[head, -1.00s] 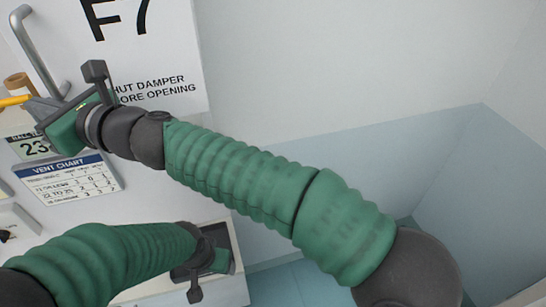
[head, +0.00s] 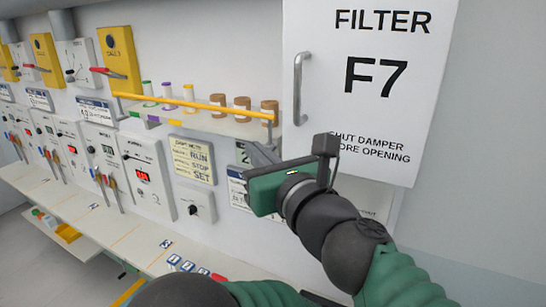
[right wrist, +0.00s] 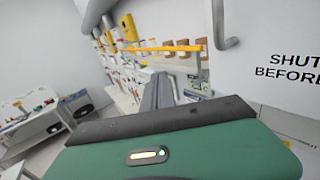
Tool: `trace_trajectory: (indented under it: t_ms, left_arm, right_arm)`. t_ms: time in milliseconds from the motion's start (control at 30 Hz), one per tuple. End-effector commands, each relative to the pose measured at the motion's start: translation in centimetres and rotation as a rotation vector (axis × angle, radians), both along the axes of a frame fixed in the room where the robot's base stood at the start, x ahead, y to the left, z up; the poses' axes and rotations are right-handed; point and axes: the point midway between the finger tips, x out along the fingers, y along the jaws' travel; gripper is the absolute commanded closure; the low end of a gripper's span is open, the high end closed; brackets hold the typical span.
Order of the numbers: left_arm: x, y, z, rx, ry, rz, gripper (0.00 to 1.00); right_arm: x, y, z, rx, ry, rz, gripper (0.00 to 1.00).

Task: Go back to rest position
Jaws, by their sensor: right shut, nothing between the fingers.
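My right gripper (head: 262,154) is raised in front of the wall panels, just below the right end of the shelf and left of the FILTER F7 door (head: 372,80). Its fingers are together with nothing between them. In the right wrist view the fingers (right wrist: 158,92) point toward the shelf with the yellow rail. My left gripper is out of sight in the head view; a dark joint and green sleeve of my arm show at the bottom edge.
Control panels (head: 146,175) line the wall. A long ledge (head: 90,222) runs below, with small labelled pieces on it. The door has a metal handle (head: 298,88).

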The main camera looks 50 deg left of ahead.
Motion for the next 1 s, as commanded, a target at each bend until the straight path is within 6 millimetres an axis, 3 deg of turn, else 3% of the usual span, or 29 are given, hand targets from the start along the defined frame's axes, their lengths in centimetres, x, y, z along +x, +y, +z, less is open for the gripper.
trace_trajectory:
  t_ms: [200,300,367,467,567,667,833,1000]
  left_arm:
    - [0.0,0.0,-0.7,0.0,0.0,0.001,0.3]
    - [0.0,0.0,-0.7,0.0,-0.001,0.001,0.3]
    - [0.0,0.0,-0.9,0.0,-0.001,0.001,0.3]
    - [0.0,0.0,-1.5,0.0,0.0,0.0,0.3]
    - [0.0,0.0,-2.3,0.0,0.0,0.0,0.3]
    - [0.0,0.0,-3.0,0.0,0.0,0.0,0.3]
    - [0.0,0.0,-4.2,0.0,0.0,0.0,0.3]
    - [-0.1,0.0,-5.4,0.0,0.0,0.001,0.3]
  right_arm:
    - [-1.8,-1.0,0.3,0.002,-0.002,0.001,1.0]
    - [-1.5,-1.3,0.0,-0.005,-0.011,-0.003,1.0]
    - [-0.5,-1.8,-1.3,-0.036,-0.054,-0.017,1.0]
    - [2.6,-3.6,-6.0,-0.162,-0.214,-0.058,1.0]
    - [6.9,-6.9,-13.0,-0.368,-0.443,-0.089,1.0]
    - [10.8,-11.6,-20.0,-0.595,-0.658,-0.078,1.0]
    - [15.2,-22.0,-30.9,-0.971,-0.938,0.039,1.0]
    - [16.2,-34.3,-40.5,-1.299,-1.123,0.289,1.0]
